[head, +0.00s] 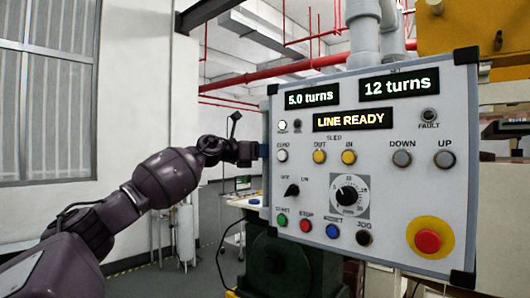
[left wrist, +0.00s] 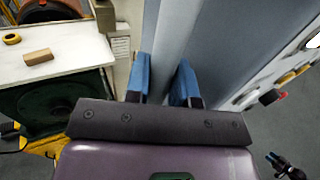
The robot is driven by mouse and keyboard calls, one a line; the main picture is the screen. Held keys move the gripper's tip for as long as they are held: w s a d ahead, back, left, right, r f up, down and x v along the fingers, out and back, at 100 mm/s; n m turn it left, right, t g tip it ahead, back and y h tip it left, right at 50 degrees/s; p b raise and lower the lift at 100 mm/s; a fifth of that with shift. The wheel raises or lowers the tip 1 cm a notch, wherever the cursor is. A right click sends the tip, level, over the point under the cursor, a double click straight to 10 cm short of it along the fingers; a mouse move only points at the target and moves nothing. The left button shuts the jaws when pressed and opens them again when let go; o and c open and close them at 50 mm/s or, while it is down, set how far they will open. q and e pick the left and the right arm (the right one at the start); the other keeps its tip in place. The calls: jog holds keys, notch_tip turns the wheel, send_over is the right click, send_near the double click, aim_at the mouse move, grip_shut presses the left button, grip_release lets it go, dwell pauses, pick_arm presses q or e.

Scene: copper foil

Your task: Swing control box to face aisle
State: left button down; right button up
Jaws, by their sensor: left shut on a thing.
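The control box (head: 380,165) is a pale panel with black corners, filling the right half of the head view. Its lit displays read "5.0 turns", "12 turns" and "LINE READY", and its front faces me at a slight angle. My left gripper (head: 258,151) is at the box's left edge. In the left wrist view the blue fingers of my left gripper (left wrist: 163,85) are on either side of a grey strip at the box's side. The control box (left wrist: 225,45) also shows there, its knobs and buttons at the right. I cannot tell whether the strip is a handle or the edge.
A green machine (head: 275,262) stands below the box. In the left wrist view a white worktop (left wrist: 70,48) holds a brown block (left wrist: 38,56) and a yellow ring (left wrist: 12,38). Grey pipes (head: 378,35) rise behind the box. Open floor (head: 205,255) lies left of the machine.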

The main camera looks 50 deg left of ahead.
pick_arm(q)
jog(key=shift+d+f, duration=0.15)
pick_arm(e)
jog(key=shift+s+d+f, duration=0.1)
jog(key=shift+s+f, duration=0.15)
jog(key=shift+s, duration=0.2)
pick_arm(q)
jog(key=c, duration=1)
grip_release()
jog(key=shift+d, duration=0.1)
pick_arm(e)
jog(key=shift+w, duration=0.1)
pick_arm(q)
jog(key=shift+s, duration=0.1)
pick_arm(e)
jog(key=shift+w+r, duration=0.1)
jog(key=shift+w, duration=0.1)
pick_arm(q)
jog(key=shift+s, duration=0.1)
jog(key=shift+b+v, duration=2.3)
jog(key=shift+v, duration=3)
pick_arm(e)
jog(key=shift+s+f, duration=0.2)
jog(key=shift+f, duration=1.2)
jog(key=shift+s+f, duration=0.2)
jog(key=shift+f, duration=1.15)
